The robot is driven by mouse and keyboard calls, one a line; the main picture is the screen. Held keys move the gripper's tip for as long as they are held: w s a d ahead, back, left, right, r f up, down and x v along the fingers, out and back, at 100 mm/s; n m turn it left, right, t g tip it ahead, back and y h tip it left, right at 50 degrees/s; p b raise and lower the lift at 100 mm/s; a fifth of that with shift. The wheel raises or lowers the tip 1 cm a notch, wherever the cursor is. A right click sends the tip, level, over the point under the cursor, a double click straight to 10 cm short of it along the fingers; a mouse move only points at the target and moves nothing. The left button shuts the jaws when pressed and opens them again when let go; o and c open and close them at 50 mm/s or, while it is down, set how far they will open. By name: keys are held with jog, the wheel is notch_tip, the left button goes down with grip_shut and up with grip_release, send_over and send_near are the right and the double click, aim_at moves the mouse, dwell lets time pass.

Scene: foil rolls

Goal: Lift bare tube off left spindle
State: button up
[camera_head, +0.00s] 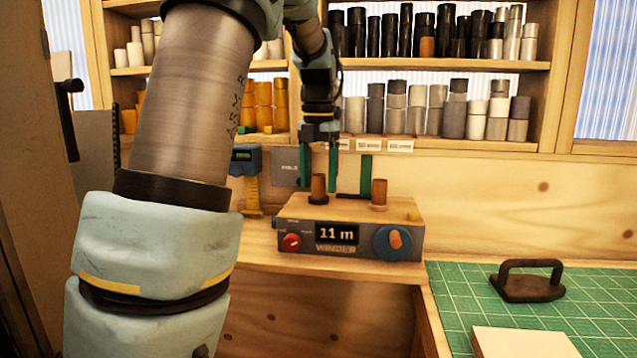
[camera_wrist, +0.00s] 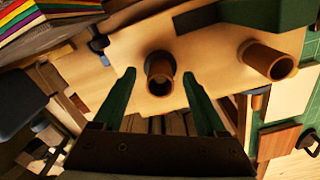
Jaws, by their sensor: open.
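The left brown tube (camera_head: 318,184) stands upright on a dark base on top of the winder (camera_head: 350,246). In the wrist view the same tube (camera_wrist: 160,67) is seen from above with a dark core inside, between the tips of the green fingers. My gripper (camera_head: 319,189) is open and points down, one finger on each side of the left tube, with visible gaps; it also shows in the wrist view (camera_wrist: 159,75). A second brown tube (camera_head: 379,194) stands at the winder's right; the wrist view shows it too (camera_wrist: 266,60).
A green post (camera_head: 366,174) stands behind. Shelves (camera_head: 480,146) of rolls line the back. At right, a black-handled tool (camera_head: 528,284) rests on a green mat (camera_head: 460,300).

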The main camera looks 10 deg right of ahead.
jog(key=shift+f, duration=0.65)
grip_shut()
